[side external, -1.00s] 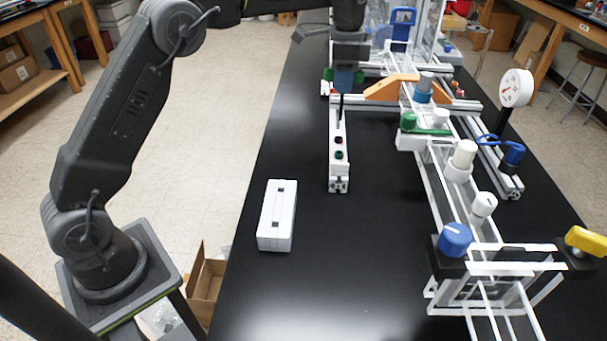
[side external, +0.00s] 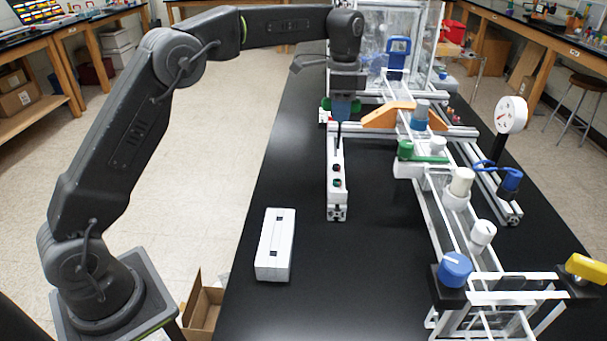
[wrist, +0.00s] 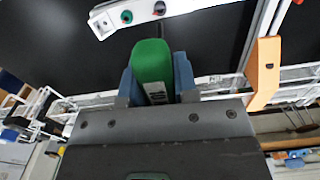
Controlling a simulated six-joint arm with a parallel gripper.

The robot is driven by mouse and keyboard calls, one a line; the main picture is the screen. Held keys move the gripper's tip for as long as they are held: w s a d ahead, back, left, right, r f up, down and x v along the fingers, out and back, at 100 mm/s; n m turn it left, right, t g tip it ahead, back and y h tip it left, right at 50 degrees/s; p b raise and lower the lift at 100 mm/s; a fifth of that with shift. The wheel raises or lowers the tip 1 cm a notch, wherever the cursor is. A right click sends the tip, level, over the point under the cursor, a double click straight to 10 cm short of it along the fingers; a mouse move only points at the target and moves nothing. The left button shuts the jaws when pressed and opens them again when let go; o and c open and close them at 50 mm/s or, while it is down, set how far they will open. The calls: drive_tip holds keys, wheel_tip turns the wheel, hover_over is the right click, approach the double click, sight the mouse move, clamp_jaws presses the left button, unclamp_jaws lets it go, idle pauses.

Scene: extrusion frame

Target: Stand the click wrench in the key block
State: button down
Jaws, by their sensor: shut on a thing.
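My gripper (side external: 342,106) is shut on the click wrench, above the far end of a pale rail. In the wrist view the wrench's green handle (wrist: 152,64) sits between the blue fingers, with a thin dark shaft beyond it. In the side view that shaft (side external: 338,131) points down toward the rail; I cannot tell whether its tip touches. The white key block (side external: 268,262) stands apart, nearer the camera on the black bench, with two small dark openings in its top. It is not clearly visible in the wrist view.
The pale rail (side external: 337,194) carries a red and a green button. An orange bracket (side external: 388,116) is close right of my gripper. A white frame with knobs and a gauge (side external: 511,114) fills the right side. The black bench around the key block is clear.

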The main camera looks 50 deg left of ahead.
drive_tip(key=s+d, duration=0.2)
drive_tip(key=s, duration=0.8)
drive_tip(key=s+d+f, duration=0.1)
drive_tip(key=s+d, duration=0.1)
drive_tip(key=s, duration=0.9)
drive_tip(key=shift+f+n, duration=0.15)
drive_tip(key=shift+n, duration=0.15)
drive_tip(key=shift+a, duration=0.1)
drive_tip(key=shift+f, duration=2.35)
drive_tip(key=shift+f, duration=0.3)
drive_tip(key=shift+f, duration=0.35)
drive_tip(key=shift+f, duration=0.35)
drive_tip(key=shift+f, duration=0.75)
